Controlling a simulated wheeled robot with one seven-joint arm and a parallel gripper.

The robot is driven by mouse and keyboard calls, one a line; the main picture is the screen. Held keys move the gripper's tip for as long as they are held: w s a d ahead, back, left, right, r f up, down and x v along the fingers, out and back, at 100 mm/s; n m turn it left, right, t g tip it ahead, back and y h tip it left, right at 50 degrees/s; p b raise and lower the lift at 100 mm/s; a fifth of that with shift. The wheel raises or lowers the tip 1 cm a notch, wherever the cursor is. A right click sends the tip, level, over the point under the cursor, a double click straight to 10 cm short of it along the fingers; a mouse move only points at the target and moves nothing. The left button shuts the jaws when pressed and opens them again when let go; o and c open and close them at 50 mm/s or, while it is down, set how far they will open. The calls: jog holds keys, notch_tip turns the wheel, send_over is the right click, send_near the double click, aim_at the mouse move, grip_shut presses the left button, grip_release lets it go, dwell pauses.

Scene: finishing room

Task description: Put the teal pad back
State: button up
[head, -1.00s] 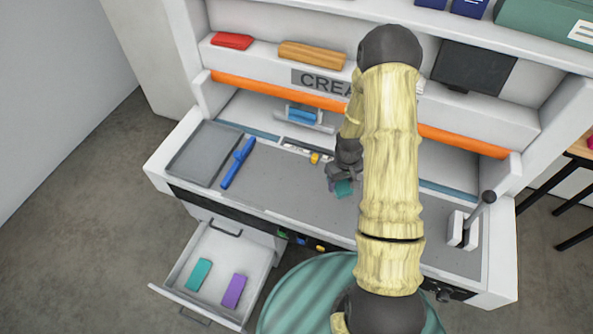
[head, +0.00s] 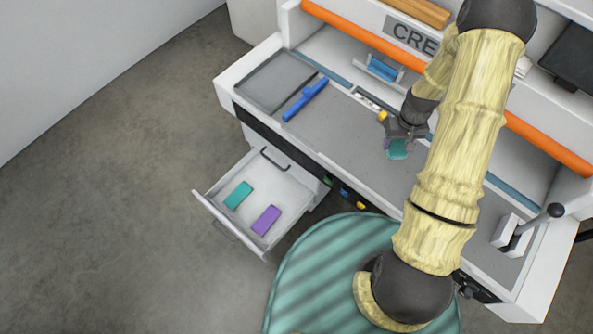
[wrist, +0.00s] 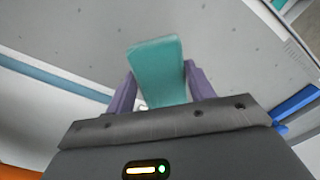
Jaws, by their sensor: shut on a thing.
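A teal pad (head: 398,150) is held in my gripper (head: 391,146) above the grey worktop. The wrist view shows the pad (wrist: 158,68) between the two purple fingers of my gripper (wrist: 160,88), which are shut on it. The pad sticks out beyond the fingertips. An open white drawer (head: 222,220) stands out below the left part of the bench. In it lie another teal pad (head: 238,195) and a purple pad (head: 266,220), side by side and apart. My arm hides part of the worktop.
A grey tray (head: 277,82) and a blue tool (head: 305,99) lie on the worktop's left part. A lever (head: 535,225) stands at its right end. A round teal striped surface (head: 310,270) is in front of the bench. Floor (head: 110,190) left of the drawer is clear.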

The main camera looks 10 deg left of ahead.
jog(key=shift+m, duration=0.9)
jog(key=w+a+f+b, duration=0.1)
jog(key=a, duration=0.1)
jog(key=w+a+f+b, duration=0.1)
jog(key=a+b, duration=0.1)
jog(key=w+a+f+b, duration=0.1)
jog(key=w+a+b, duration=0.1)
jog(key=shift+f, duration=0.4)
jog(key=shift+w+a+b, duration=0.1)
jog(key=shift+a+b, duration=0.15)
jog(key=shift+b, duration=0.15)
jog(key=shift+r, duration=0.2)
jog(key=shift+a, duration=0.15)
